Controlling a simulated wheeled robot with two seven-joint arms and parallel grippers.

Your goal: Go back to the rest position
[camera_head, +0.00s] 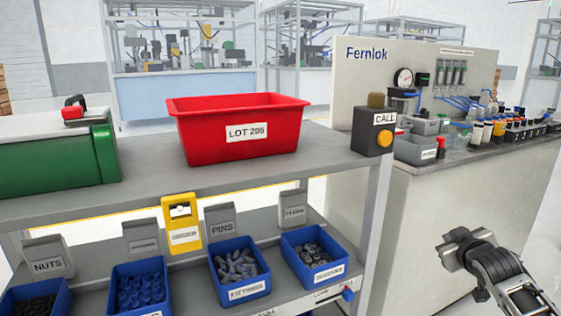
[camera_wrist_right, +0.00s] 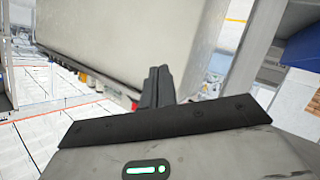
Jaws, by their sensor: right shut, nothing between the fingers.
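My right gripper (camera_head: 452,247) is at the lower right of the head view, in front of the grey side of the Fernlok bench and apart from the shelf. In the right wrist view its two dark fingers (camera_wrist_right: 157,87) are together with nothing between them. The pale bench panel (camera_wrist_right: 105,35) fills much of the space beyond the fingers. My left gripper does not show in the head view.
A red bin labelled LOT 205 (camera_head: 240,155), a green box (camera_head: 60,165) and a call button box (camera_head: 373,130) stand on the grey shelf (camera_head: 150,185). Blue bins (camera_head: 240,290) sit below. The Fernlok bench (camera_head: 440,190) stands at right, close to my right arm.

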